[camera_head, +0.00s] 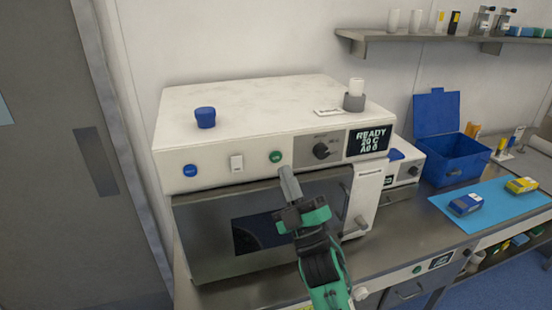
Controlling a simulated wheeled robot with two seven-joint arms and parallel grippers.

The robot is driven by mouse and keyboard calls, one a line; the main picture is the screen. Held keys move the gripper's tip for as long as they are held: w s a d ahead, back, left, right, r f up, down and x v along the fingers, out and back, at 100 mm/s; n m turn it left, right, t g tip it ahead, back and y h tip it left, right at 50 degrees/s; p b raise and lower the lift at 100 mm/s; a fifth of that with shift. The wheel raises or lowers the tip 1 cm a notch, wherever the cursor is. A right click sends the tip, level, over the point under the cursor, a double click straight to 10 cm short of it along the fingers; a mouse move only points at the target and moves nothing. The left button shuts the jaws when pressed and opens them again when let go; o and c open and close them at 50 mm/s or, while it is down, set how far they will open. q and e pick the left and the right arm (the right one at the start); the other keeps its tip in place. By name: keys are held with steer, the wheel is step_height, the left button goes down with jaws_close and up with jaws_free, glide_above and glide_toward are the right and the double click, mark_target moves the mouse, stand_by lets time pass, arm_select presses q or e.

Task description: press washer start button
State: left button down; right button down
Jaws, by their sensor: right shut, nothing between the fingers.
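The washer (225,146) is a white, box-shaped machine on the counter, with a dark glass door (205,225) at its front. Its front panel carries a blue round button (190,170), a white rocker switch (236,162), a green round button (276,157) and a black knob (321,150). The display (369,141) reads READY with smaller lines below. My right gripper (287,175) is shut and empty, its tip just below and slightly right of the green button. Whether the tip touches the panel I cannot tell. My left gripper is not in view.
A blue cup (205,117) and a grey holder (354,102) stand on top of the washer. To the right are an open blue box (451,154) and a light blue mat (488,212) with small blue and yellow items. A shelf (430,40) hangs above.

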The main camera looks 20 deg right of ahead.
steer(key=shift+w+b, duration=0.3)
steer(key=shift+w, duration=1.15)
stand_by(1.0)
steer(key=shift+w, duration=0.45)
steer(key=shift+w, duration=0.3)
stand_by(0.5)
steer(key=shift+s, duration=0.8)
steer(key=s, duration=0.5)
stand_by(0.4)
